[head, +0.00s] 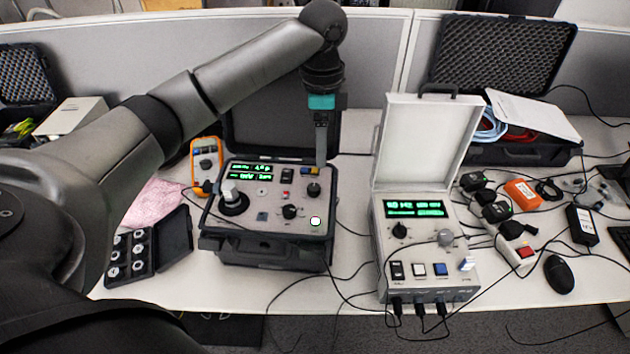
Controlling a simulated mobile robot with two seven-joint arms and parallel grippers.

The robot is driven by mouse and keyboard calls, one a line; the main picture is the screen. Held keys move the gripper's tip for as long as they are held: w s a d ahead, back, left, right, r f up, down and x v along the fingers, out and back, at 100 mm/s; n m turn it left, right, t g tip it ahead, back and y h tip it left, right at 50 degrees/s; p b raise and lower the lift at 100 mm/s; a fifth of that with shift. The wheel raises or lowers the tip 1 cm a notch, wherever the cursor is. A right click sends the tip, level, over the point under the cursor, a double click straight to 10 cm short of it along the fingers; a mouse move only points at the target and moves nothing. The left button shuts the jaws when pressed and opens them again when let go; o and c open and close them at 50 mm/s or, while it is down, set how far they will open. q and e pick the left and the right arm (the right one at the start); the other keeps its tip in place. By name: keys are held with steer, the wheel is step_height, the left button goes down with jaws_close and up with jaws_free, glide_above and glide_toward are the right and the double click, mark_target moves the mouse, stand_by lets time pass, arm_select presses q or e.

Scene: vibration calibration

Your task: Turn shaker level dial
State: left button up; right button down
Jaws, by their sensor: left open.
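The black-cased unit with a grey control panel (245,205) stands on the table left of centre. It carries two green displays, a small black dial (314,188) at the upper right and another black dial (289,212) near the middle. Labels are too small to read, so I cannot tell which is the shaker level dial. My left gripper (321,163) points down over the panel's upper right, its fingertips just above the upper-right dial in the picture. It is open and holds nothing visible. Contact with the dial cannot be made out. My right gripper is out of view.
A white-lidded instrument (440,268) with displays and a knob stands right of centre. An orange meter (206,160) and an open small case (133,258) lie left. A black mouse (559,274), adapters and loose cables crowd the right. The unit's open lid stands behind it.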

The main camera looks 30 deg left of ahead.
mark_target(314, 187)
arm_select(q)
steer(key=f+b, duration=0.1)
steer(key=f, duration=0.3)
steer(key=a+f+b, duration=0.1)
steer(key=f, duration=0.3)
steer(key=a+f+b, duration=0.1)
steer(key=f, duration=0.3)
steer(key=shift+w+f, duration=0.2)
steer(key=shift+c, duration=0.2)
jaws_close()
stand_by(0.3)
